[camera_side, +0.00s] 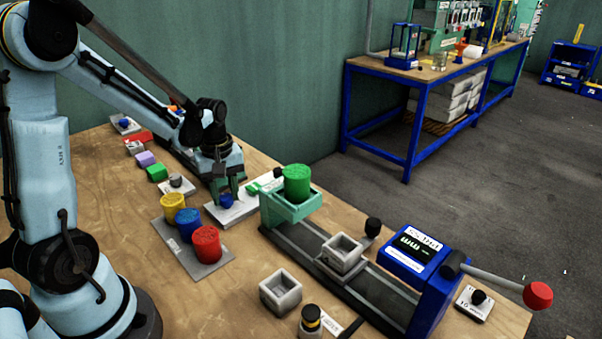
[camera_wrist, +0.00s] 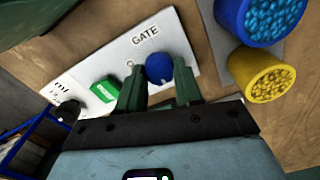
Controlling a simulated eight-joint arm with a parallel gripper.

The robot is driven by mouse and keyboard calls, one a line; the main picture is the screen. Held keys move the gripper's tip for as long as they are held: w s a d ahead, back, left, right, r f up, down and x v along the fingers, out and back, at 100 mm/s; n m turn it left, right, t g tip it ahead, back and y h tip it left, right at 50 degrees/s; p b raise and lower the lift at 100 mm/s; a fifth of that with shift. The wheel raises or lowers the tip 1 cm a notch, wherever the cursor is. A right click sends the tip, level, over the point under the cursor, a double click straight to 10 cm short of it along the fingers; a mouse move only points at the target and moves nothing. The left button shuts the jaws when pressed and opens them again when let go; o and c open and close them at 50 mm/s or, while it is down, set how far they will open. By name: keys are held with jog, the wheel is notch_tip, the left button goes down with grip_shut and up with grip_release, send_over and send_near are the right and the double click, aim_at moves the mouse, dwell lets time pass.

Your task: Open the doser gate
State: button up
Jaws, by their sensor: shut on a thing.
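The gate knob (camera_wrist: 158,68) is a round blue knob on a white panel marked GATE (camera_wrist: 190,40) in the wrist view. In the side view the blue knob (camera_side: 227,201) shows under my gripper, on the white panel (camera_side: 212,216). My gripper (camera_wrist: 160,80) has its green fingers on either side of the knob and is shut on it. In the side view my gripper (camera_side: 226,190) points down at the panel. The doser (camera_side: 290,206) is a green frame holding a green cup (camera_side: 296,182), right of the panel. The gate itself cannot be made out.
A green button (camera_wrist: 106,88) and a black knob (camera_wrist: 68,110) share the panel. Yellow, blue and red cups (camera_side: 206,243) stand on a grey tray near my gripper. A rail (camera_side: 380,292) with a grey mould (camera_side: 342,252) runs to the blue press (camera_side: 415,250).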

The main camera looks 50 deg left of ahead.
aim_at(228, 196)
jog(key=m, duration=0.4)
jog(key=shift+w+m, duration=0.1)
jog(key=shift+m, duration=0.2)
jog(key=m, duration=0.4)
jog(key=shift+d+m, duration=0.1)
jog(key=shift+m, duration=0.2)
jog(key=m, duration=0.4)
jog(key=shift+d, duration=0.1)
jog(key=shift+m, duration=2.1)
jog(key=o, duration=1)
jog(key=shift+o, duration=0.2)
jog(key=shift+r, duration=0.1)
notch_tip(228, 196, up, 12)
jog(key=shift+d, duration=0.15)
